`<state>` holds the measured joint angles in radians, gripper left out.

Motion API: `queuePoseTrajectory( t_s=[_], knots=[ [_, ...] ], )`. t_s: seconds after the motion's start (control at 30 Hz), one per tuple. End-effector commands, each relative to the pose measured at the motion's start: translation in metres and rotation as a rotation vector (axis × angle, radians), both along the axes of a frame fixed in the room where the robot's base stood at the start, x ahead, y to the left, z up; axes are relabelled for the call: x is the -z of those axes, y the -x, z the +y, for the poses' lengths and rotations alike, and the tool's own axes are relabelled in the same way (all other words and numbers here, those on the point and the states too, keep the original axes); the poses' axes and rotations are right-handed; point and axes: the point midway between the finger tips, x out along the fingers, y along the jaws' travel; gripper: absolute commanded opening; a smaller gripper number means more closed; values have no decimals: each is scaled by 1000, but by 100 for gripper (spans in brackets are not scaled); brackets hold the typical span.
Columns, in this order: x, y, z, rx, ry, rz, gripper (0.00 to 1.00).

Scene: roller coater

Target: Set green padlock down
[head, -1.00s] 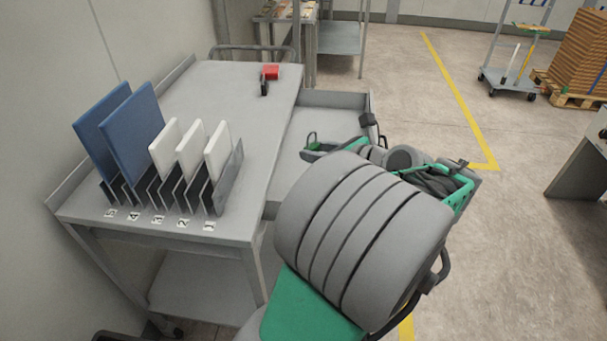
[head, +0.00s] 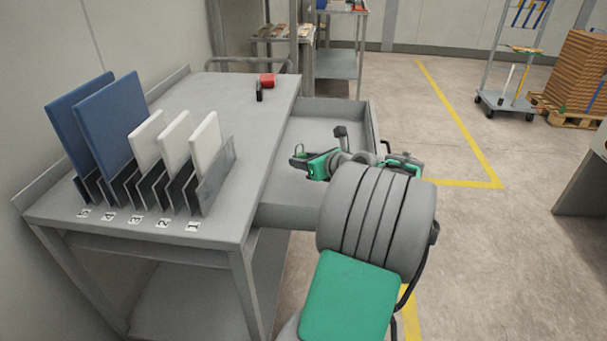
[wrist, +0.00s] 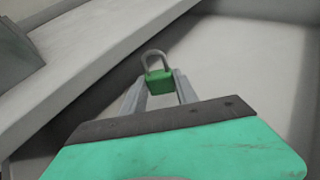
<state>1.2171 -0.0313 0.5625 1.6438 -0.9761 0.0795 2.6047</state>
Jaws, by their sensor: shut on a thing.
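The green padlock (wrist: 159,84) is between the fingertips of my gripper (wrist: 160,92) in the wrist view, its grey shackle pointing away from the fingers. My gripper is shut on it. In the head view the padlock (head: 300,153) is small, at the left end of my gripper (head: 300,164), in front of the open grey drawer (head: 330,112) at the cart's right side. The wrist view shows the drawer's pale floor beyond the padlock; I cannot tell the height above it.
The grey cart top (head: 225,105) carries a rack (head: 215,175) with blue and white panels in numbered slots. A red item (head: 267,80) and a black item (head: 259,92) lie near its far right corner. The middle of the top is clear. A shelf (head: 340,60) stands behind.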

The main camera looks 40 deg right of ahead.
Motion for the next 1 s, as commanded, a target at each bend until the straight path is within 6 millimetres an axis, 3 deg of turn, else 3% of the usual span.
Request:
queuePoseTrajectory(
  t_s=[0.2, 0.57, 0.6, 0.83, 1.0],
  knots=[
    [37, -6, -4, 1, -2, 1, 0],
    [40, -5, -4, 0, -1, 0, 0],
    [40, -5, -4, 1, 0, 0, 38],
    [41, -5, -4, 0, 0, 0, 57],
    [41, -5, -4, 0, 0, 0, 58]
  ],
)
